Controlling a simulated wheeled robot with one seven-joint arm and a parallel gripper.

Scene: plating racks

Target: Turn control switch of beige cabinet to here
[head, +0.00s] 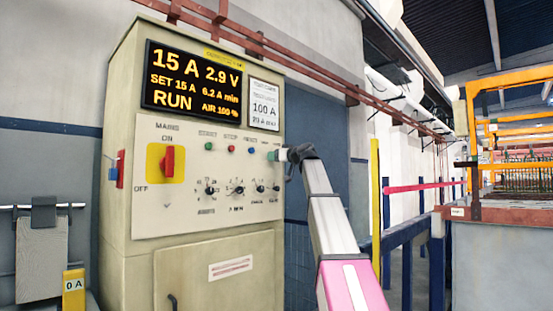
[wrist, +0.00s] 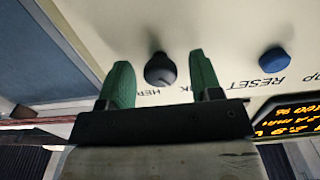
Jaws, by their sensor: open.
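The beige cabinet (head: 120,170) stands at left centre of the head view, with a pale control panel (head: 155,215). My gripper (head: 274,156) is at the panel's upper right, by the end of the button row. The wrist view shows the panel upside down. There a dark round switch knob (wrist: 160,70) sits between the two green fingers of my gripper (wrist: 160,80), with "HE…" lettering beside it, partly hidden. The fingers are apart, with a gap on each side of the knob. Which way the knob points I cannot tell. The head view hides this knob behind my gripper.
A blue RESET button (wrist: 273,60) is close to the knob. The panel also has a red mains switch (head: 169,161), a red button (head: 231,150) and several black knobs (head: 238,190) below. A lit display (head: 190,82) reads RUN. Blue rails (head: 408,228) stand to the right.

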